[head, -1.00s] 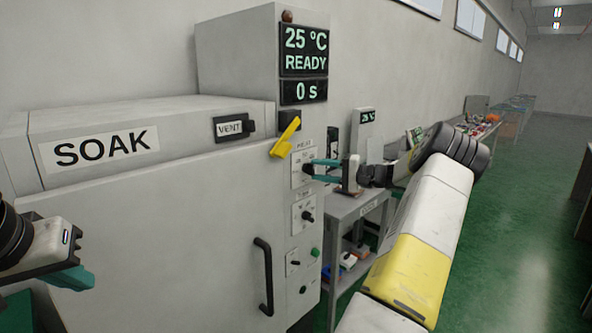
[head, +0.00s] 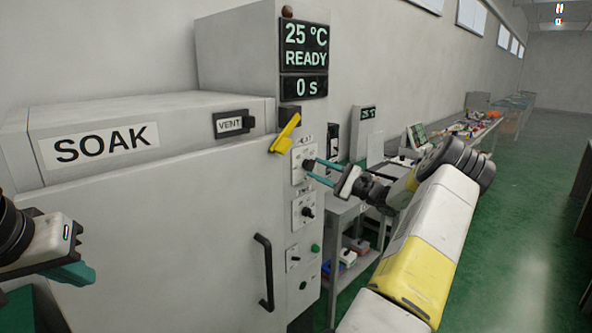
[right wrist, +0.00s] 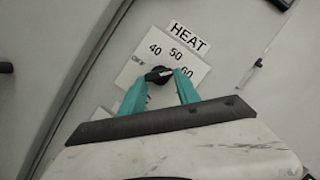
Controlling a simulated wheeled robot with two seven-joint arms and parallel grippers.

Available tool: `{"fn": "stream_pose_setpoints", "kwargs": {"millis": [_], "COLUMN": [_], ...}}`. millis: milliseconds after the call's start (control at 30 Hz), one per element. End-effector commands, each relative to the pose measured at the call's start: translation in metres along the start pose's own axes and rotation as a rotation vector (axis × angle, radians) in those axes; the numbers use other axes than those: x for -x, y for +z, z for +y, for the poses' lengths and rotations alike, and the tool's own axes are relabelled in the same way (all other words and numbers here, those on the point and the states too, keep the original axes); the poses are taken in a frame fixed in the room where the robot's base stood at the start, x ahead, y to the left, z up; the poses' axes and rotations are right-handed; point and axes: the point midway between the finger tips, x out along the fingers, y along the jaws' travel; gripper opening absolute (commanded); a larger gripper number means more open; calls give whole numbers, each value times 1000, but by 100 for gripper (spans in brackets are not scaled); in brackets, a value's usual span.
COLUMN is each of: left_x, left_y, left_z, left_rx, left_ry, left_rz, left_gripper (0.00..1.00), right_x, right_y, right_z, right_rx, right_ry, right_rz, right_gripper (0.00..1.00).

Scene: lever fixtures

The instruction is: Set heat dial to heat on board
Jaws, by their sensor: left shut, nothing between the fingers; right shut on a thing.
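The heat dial (right wrist: 158,74) is a black knob on a white plate marked 40, 50 and 60 under a HEAT label (right wrist: 188,41). The dial plate also shows in the head view (head: 298,177), at the top of the oven's control column. My right gripper (right wrist: 161,78) is shut on the dial, its teal fingers on either side of the knob; it shows in the head view too (head: 312,170). My left gripper (head: 88,274) is shut and empty at the lower left, in front of the oven (head: 150,220).
A yellow lever (head: 286,133) sticks out above the dial. A second knob (head: 307,212), a green button (head: 315,248) and a black door handle (head: 264,270) are below. Displays (head: 305,60) read 25 °C, READY and 0 s. A grey cart stands right of the oven.

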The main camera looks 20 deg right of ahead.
Motion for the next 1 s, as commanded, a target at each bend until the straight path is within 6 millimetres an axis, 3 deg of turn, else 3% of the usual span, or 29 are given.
{"fn": "stream_pose_setpoints", "kwargs": {"millis": [667,700,800,1000], "left_x": [0,0,0,0], "left_y": [0,0,0,0], "left_z": [0,0,0,0], "left_rx": [0,0,0,0], "left_ry": [0,0,0,0], "left_rz": [0,0,0,0], "left_gripper": [0,0,0,0], "right_x": [2,2,2,1], "right_y": [-2,-2,-1,-1], "right_z": [1,1,1,1], "right_rx": [-55,-55,-55,-55], "right_ry": [-24,-24,-23,-23], "right_rz": [6,6,5,3], "right_gripper": [0,44,60,60]}}
